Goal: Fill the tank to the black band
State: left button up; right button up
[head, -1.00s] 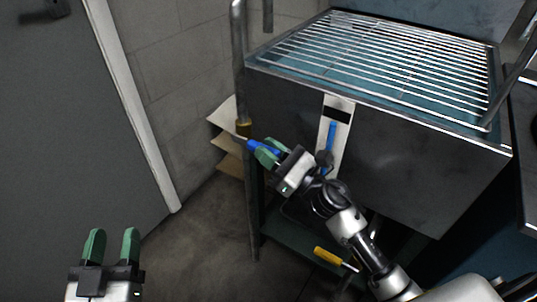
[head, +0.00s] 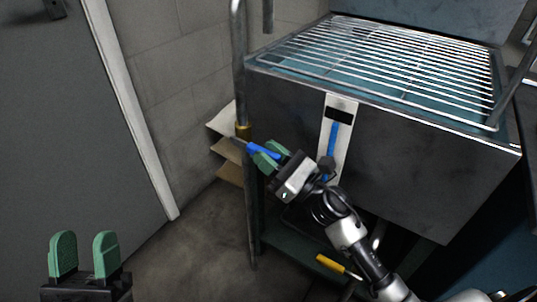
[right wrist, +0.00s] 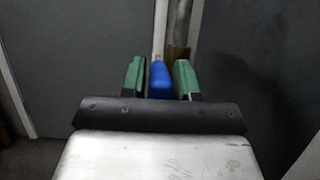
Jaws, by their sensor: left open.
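The tank (head: 400,165) is a dark metal box with a wire rack on top. On its front is a white gauge strip (head: 343,150) with a black band (head: 339,114). A blue column (head: 333,138) in the gauge has its top at about the band's lower edge. My right gripper (head: 262,152) is shut on a blue lever handle (head: 262,149) by the upright pipe; the handle also shows between the green fingers in the right wrist view (right wrist: 160,80). My left gripper (head: 84,242) is open and empty at the lower left.
A metal pipe (head: 241,80) with a brass fitting (head: 243,132) stands at the tank's left corner. Cardboard pieces (head: 222,145) are behind it. A yellow handle (head: 332,263) shows low under the tank. A grey door (head: 60,140) is at left; bare floor lies between.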

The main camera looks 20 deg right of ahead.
jog(key=shift+o, duration=1.3)
